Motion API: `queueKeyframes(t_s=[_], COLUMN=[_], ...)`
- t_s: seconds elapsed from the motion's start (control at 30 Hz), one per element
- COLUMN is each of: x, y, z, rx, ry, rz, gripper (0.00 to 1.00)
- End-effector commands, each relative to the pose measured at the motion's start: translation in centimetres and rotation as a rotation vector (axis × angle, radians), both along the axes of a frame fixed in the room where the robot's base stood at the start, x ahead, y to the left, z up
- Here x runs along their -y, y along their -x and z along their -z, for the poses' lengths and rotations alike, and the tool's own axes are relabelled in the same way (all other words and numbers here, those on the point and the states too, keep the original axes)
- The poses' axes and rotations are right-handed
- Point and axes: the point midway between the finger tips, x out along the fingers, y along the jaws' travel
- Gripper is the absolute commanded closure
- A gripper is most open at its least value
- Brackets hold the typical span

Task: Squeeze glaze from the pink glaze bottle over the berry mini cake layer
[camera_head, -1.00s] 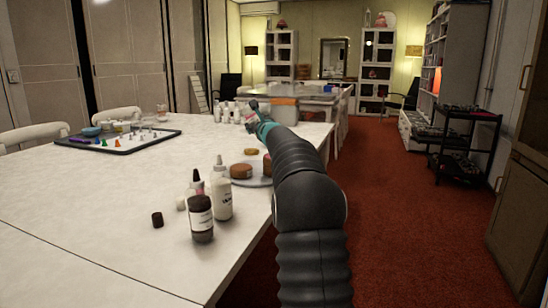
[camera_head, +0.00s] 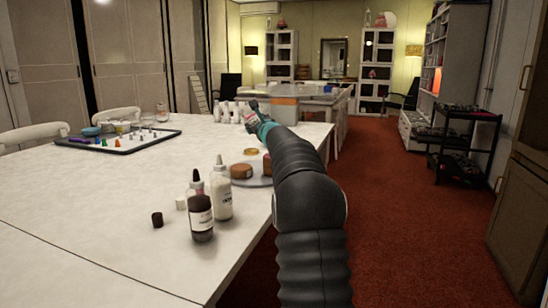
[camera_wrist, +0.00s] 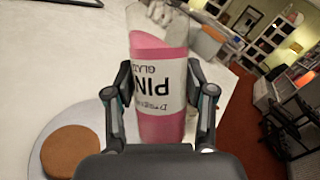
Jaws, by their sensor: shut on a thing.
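My gripper (camera_wrist: 163,108) is shut on the pink glaze bottle (camera_wrist: 161,125). The bottle has pink contents, a clear end and a white label with upside-down lettering in the wrist view. Its nozzle is hidden. In the head view my gripper (camera_head: 253,112) is above the far right part of the table, beyond the turntable. A round turntable (camera_head: 238,184) carries a brown cake layer (camera_head: 241,172) and a redder one (camera_head: 267,164) partly hidden by my arm; I cannot tell surely which is the berry one. The wrist view shows one brown layer (camera_wrist: 69,152) at lower left.
A dark bottle (camera_head: 201,218) and a white bottle (camera_head: 222,195) stand left of my arm, near a brown cap (camera_head: 157,219) and a white cap (camera_head: 181,203). A tray of small pieces (camera_head: 120,140) lies at left. White bottles (camera_head: 228,111) stand at the far edge.

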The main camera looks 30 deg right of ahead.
Motion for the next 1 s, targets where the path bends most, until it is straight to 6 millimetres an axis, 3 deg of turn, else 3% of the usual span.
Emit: queueKeyframes(t_s=[0.27, 0.7, 1.0], x=[0.0, 0.0, 0.0], y=[0.0, 0.0, 0.0], z=[-0.3, -5.0, -7.1], rx=[0.002, 0.003, 0.002], ry=[0.001, 0.004, 0.001], rz=[0.0, 0.0, 0.0], gripper=[0.59, 0.59, 0.59])
